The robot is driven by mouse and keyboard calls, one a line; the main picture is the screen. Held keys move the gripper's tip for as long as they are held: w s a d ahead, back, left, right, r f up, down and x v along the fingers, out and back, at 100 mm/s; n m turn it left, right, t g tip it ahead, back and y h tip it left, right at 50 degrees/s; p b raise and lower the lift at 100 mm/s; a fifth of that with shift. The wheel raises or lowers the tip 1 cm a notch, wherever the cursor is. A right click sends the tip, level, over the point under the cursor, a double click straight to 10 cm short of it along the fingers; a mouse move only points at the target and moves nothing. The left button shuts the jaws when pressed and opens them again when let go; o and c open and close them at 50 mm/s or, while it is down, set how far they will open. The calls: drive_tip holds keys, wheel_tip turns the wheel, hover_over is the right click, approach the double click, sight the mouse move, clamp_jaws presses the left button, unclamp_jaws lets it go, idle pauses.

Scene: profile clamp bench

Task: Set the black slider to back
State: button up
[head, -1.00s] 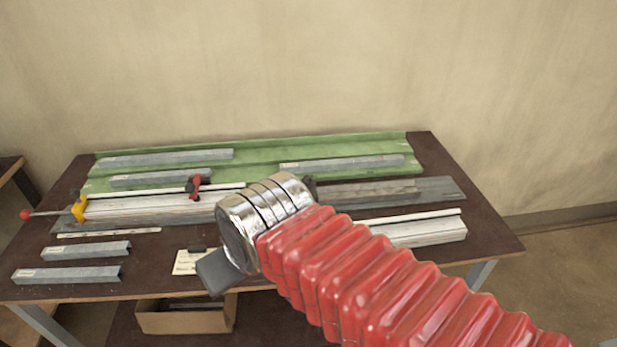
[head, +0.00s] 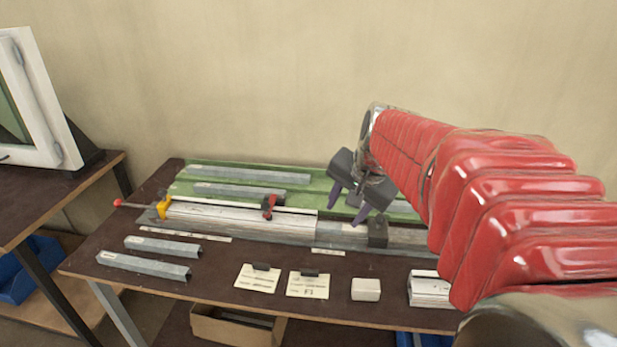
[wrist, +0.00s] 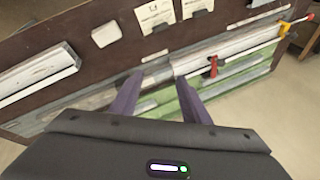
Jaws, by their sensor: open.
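The black slider (head: 377,231) is a dark block sitting across the grey rail (head: 410,236) right of the middle of the bench. I cannot make it out in the wrist view. My gripper (head: 347,211) is open and empty, its two purple fingers pointing down. It is above and to the left of the slider in the head view, apart from it as far as I can tell. The fingers also show in the wrist view (wrist: 158,80), with the rail and green channel behind them.
A red clamp (head: 268,206) and a yellow stop (head: 163,207) with a red-knobbed rod sit on the left rail. A green channel (head: 320,184) lies behind. Two cards (head: 258,279), a white block (head: 365,289) and loose profiles (head: 143,265) lie in front.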

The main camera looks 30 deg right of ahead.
sight(381, 217)
drive_tip(key=w+d+f+m, duration=0.1)
drive_tip(key=d+f+m, duration=0.1)
drive_tip(key=d, duration=0.7)
drive_tip(key=w+d+f+m, duration=0.1)
drive_tip(key=w+d+m, duration=0.1)
drive_tip(key=d+m, duration=0.3)
drive_tip(key=d, duration=0.4)
drive_tip(key=shift+d+f+m, duration=0.3)
drive_tip(key=shift+f, duration=0.05)
drive_tip(key=shift+w, duration=0.1)
drive_tip(key=x, duration=1.3)
drive_tip(key=shift+w+d+f, duration=0.15)
drive_tip(key=shift+w+f, duration=0.1)
drive_tip(key=shift+c, duration=0.4)
clamp_jaws()
